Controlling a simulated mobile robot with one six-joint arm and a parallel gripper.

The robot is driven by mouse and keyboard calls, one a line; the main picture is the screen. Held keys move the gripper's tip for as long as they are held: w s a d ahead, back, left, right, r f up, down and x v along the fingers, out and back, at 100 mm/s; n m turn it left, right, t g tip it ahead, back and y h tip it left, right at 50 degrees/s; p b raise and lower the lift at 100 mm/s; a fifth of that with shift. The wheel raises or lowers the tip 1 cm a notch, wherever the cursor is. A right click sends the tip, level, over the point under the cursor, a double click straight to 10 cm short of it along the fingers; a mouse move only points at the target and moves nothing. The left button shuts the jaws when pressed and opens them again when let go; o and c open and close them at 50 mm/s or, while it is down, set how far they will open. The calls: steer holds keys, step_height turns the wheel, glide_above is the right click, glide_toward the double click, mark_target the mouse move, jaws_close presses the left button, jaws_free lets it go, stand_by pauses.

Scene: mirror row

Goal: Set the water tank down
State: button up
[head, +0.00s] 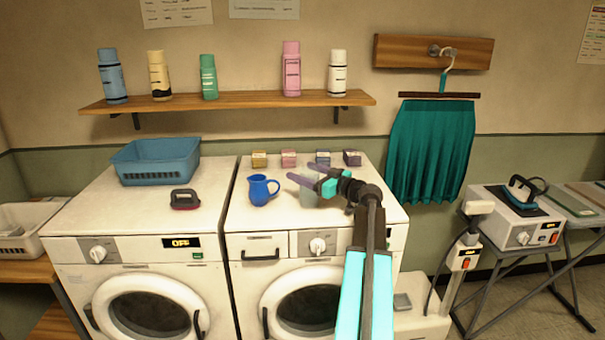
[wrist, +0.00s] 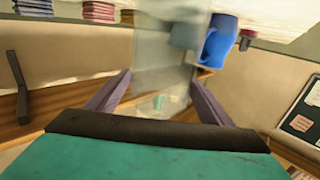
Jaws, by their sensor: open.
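The water tank (head: 308,198) is a clear, pale see-through container. It appears to stand upright on top of the right washing machine (head: 350,212), just right of the blue jug (head: 259,190). My gripper (head: 301,182) is at the tank's upper part with its purple fingers apart. In the wrist view the tank (wrist: 165,60) stands between the two spread fingers of my gripper (wrist: 160,95), with gaps visible at its sides. The blue jug (wrist: 217,45) shows behind it there. Part of the tank is hidden by my fingers in the head view.
Several small boxes (head: 289,159) line the back of the machine top. A blue basket (head: 158,162) and a dark-handled brush (head: 185,199) sit on the left machine. A shelf (head: 220,102) with bottles hangs above. A steam iron (head: 525,190) stands on its base at right.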

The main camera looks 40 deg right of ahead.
mark_target(318, 177)
steer(key=s, duration=0.3)
steer(key=s+b, duration=0.1)
steer(key=s, duration=0.2)
steer(key=s+d+b, duration=0.1)
steer(key=s, duration=0.3)
stand_by(0.6)
